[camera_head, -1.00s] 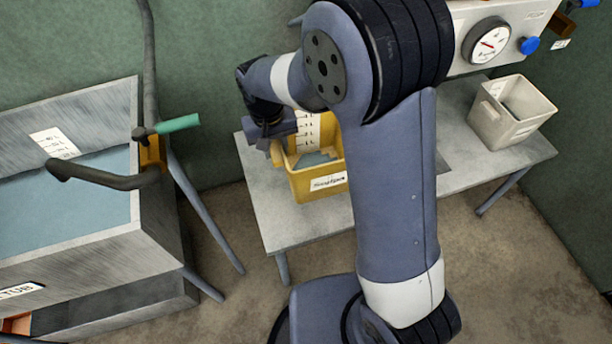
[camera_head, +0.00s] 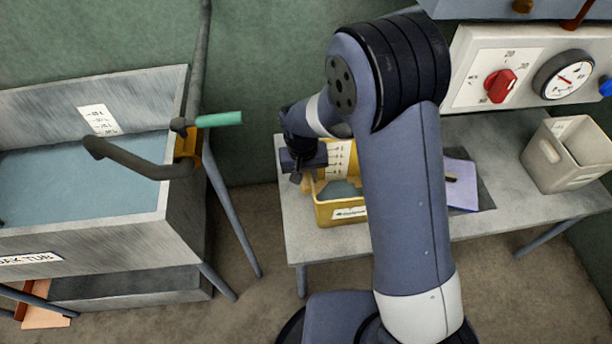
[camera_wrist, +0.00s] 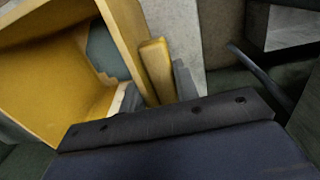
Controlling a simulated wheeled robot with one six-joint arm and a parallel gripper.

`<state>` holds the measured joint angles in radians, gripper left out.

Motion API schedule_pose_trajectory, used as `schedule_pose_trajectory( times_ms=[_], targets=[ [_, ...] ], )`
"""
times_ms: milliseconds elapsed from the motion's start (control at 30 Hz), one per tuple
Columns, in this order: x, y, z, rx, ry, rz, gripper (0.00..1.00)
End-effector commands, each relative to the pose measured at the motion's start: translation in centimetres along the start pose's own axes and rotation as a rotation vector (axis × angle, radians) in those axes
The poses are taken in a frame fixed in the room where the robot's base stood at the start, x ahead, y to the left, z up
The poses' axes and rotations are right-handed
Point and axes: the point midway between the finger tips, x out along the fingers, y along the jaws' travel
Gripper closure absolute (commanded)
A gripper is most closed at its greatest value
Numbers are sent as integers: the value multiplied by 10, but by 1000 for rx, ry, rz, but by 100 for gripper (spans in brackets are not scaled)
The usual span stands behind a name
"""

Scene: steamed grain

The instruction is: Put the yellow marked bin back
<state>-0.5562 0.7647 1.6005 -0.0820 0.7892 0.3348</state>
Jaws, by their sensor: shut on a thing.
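The yellow bin (camera_head: 338,211) is at the left end of the grey table, with a white label on its front and a pale marked panel (camera_head: 342,158) at its back. Grey-blue contents show inside. My gripper (camera_head: 303,178) is shut on the bin's left side. In the wrist view, the yellow bin (camera_wrist: 50,75) fills the upper left, and a yellow piece (camera_wrist: 157,70) of it stands by the gripper (camera_wrist: 150,98). My arm hides the bin's right part. I cannot tell whether its base touches the table.
The grey table (camera_head: 300,235) also bears a purple-blue sheet (camera_head: 461,186) and a cream bin (camera_head: 560,155) at the right. A control panel (camera_head: 520,65) with a red knob and gauge is above. A metal tub (camera_head: 100,225) with a green-handled tap (camera_head: 218,119) stands left.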

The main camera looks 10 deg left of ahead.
Motion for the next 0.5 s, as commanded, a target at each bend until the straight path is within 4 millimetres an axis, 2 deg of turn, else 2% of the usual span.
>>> schedule_pose_trajectory(
  times_ms=[367,400,500],
  targets=[
    [8,0,0,0,2,0,100],
    [8,0,0,0,2,0,70],
    [7,0,0,0,1,0,62]
  ],
)
